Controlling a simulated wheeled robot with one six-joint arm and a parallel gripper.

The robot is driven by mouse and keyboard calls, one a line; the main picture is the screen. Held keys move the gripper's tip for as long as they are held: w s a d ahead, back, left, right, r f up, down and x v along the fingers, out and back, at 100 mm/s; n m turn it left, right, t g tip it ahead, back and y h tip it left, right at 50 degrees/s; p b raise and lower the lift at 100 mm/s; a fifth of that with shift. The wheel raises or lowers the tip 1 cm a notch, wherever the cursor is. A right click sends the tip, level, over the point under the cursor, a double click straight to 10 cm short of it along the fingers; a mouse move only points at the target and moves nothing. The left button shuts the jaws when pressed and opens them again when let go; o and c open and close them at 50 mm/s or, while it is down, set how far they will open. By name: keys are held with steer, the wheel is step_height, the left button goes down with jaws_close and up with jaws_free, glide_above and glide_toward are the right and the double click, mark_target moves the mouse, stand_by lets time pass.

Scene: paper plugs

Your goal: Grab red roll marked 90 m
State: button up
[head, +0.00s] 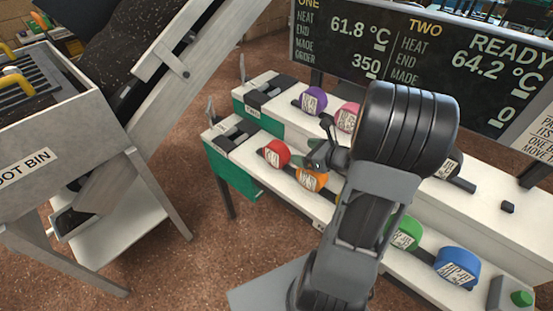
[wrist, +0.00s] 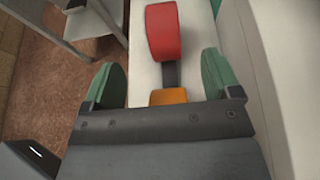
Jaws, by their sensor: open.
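The red roll (head: 277,152) stands on its edge on the front white shelf, left of the orange roll (head: 308,181). Its white label faces the head camera, but its print is too small to read. In the wrist view the red roll (wrist: 163,30) is ahead of the fingers and between their lines, apart from both. My gripper (head: 316,157) is above the shelf near the orange roll. In the wrist view my gripper (wrist: 160,66) has its two green fingers wide apart with nothing held. The orange roll (wrist: 168,96) is partly hidden beneath the gripper body.
Purple (head: 313,100) and pink (head: 347,116) rolls stand on the rear shelf. Green (head: 406,233) and blue (head: 457,265) rolls stand farther right on the front shelf. A dark strip lies along the shelf under the rolls. A grey bin (head: 40,120) stands at left.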

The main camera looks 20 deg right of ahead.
glide_toward(277, 151)
steer(key=w, duration=0.1)
steer(key=w+a, duration=0.1)
steer(key=w+r, duration=0.1)
steer(key=shift+w+a, duration=0.15)
steer(key=shift+x, duration=3.05)
steer(key=shift+a+r, duration=0.15)
steer(key=shift+r, duration=0.05)
steer(key=shift+c, duration=0.5)
steer(key=c, duration=1)
steer(key=shift+r, duration=0.15)
